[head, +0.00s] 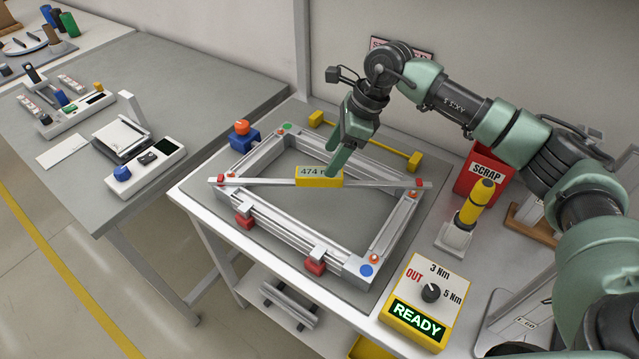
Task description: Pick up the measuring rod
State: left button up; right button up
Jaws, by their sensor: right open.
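The measuring rod (270,182) is a thin silver bar with red ends and a yellow box in the middle reading about 474. It lies across the aluminium frame (290,241), from the left side to the right. My right gripper (337,167) comes from above with green fingers at the rod's yellow box. The fingers are open, and one hides part of the box's upper right edge. I cannot tell whether they touch it. My left gripper is not in view.
A yellow-handled tool stands in a holder (453,238) at the right, before a red SCRAP bin (484,170). A yellow control box (428,302) reading READY sits at the front right. A yellow bar handle (365,141) lies behind the frame. A grey table (190,95) stands at the left.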

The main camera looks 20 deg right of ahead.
aim_at(321, 172)
jog(key=p+x, duration=0.1)
jog(key=x, duration=0.1)
jog(key=p+x, duration=0.1)
jog(key=x, duration=0.1)
jog(key=p+x, duration=0.1)
jog(key=x, duration=0.1)
jog(key=shift+w+a, duration=0.15)
jog(key=shift+a, duration=0.2)
jog(key=shift+a+f, duration=0.1)
jog(key=shift+f, duration=0.25)
jog(key=shift+f+b, duration=0.25)
jog(key=shift+b, duration=0.15)
jog(key=shift+c, duration=0.3)
jog(key=shift+w, duration=0.1)
grip_shut()
